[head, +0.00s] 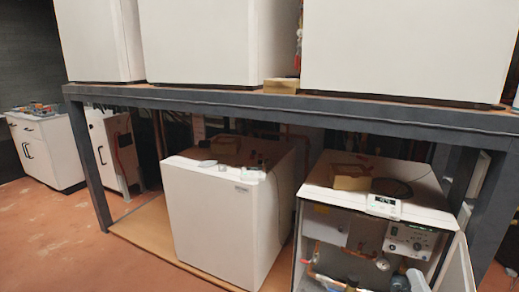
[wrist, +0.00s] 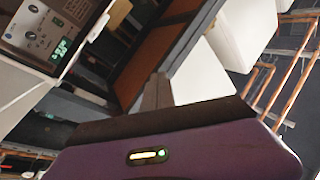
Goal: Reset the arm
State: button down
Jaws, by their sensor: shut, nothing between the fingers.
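My gripper (wrist: 157,80) shows in the wrist view. Its dark grey fingers are together and rise from a dark edge above the purple hand, which carries a small lit indicator. Nothing is seen between the fingers. They appear clear of the units behind them, though the exact distance is hard to tell. The wrist picture is strongly tilted. My arm and gripper do not show in the head view.
A dark steel rack (head: 300,107) spans the head view, with white units above. Below stand a closed white unit (head: 220,215) and an open heat pump (head: 365,185) with a control panel (head: 411,240). Copper pipes (wrist: 290,75) show in the wrist view. Floor (head: 60,240) at left is clear.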

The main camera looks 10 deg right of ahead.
jog(key=s+a+n+g+y+p, duration=0.1)
jog(key=s+a+n+g+p, duration=0.1)
jog(key=s+a, duration=0.4)
jog(key=s+a+n+g+y+p, duration=0.1)
jog(key=s+a, duration=0.5)
jog(key=s, duration=0.9)
jog(key=s+a+n+g+y+p, duration=0.2)
jog(key=s+a+n+g+p, duration=0.1)
jog(key=s, duration=0.8)
jog(key=shift+a+f+n+p, duration=0.2)
jog(key=shift+a+n+p, duration=0.55)
jog(key=shift+a+n, duration=0.75)
